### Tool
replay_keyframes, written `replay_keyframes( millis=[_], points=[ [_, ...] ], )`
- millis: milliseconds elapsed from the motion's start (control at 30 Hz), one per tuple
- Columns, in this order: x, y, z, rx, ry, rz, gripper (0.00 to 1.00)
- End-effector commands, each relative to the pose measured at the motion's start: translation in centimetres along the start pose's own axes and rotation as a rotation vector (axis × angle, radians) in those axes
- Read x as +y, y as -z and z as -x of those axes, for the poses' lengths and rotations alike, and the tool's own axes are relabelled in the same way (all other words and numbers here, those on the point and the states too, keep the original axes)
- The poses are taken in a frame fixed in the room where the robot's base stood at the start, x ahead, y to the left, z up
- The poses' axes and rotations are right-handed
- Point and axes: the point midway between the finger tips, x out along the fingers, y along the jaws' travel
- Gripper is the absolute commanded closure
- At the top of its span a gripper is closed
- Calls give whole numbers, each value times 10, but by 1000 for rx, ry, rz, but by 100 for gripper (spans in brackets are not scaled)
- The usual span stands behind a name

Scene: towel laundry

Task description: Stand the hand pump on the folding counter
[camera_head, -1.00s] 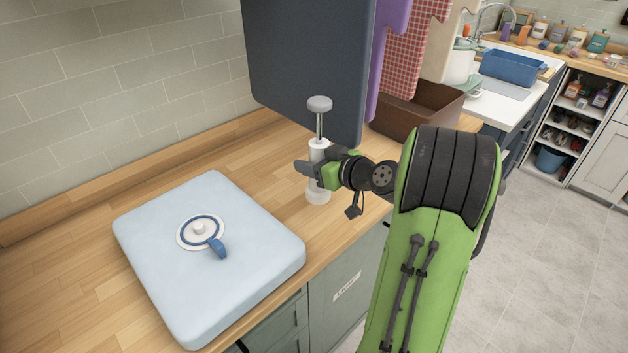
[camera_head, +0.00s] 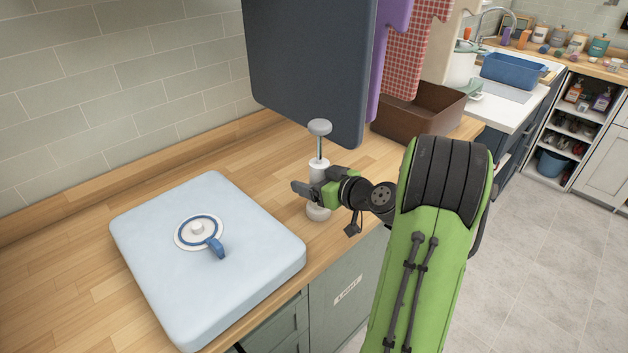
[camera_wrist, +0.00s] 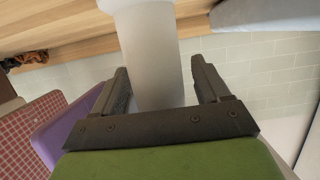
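The hand pump (camera_head: 318,172) is white with a pale grey knob on a thin metal rod. It stands upright over the wooden folding counter (camera_head: 275,165), near its front edge; its base appears to be on the wood or very close to it. My gripper (camera_head: 306,192) is around the lower body of the pump, reaching in from the right, and looks shut on it.
A light blue padded slab (camera_head: 150,255) lies left of the pump, with a white and blue round piece (camera_head: 199,232) on top. A dark hanging panel (camera_head: 305,65) is close behind the pump. A brown box (camera_head: 415,115) stands farther right. Bare wood lies behind the slab.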

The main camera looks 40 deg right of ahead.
Motion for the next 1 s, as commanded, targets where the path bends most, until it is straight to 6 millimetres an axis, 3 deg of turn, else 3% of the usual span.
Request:
replay_keyframes(
  millis=[267, 500, 700, 933, 1000],
  points=[
    [1, 4, 6, -1, -3, -1, 25],
    [2, 2, 71, 0, -8, -2, 25],
    [1, 3, 111, 0, -4, -1, 25],
    [-3, 3, 120, -4, 7, 1, 25],
    [-18, 5, 112, -40, 44, 7, 25]
  ],
)
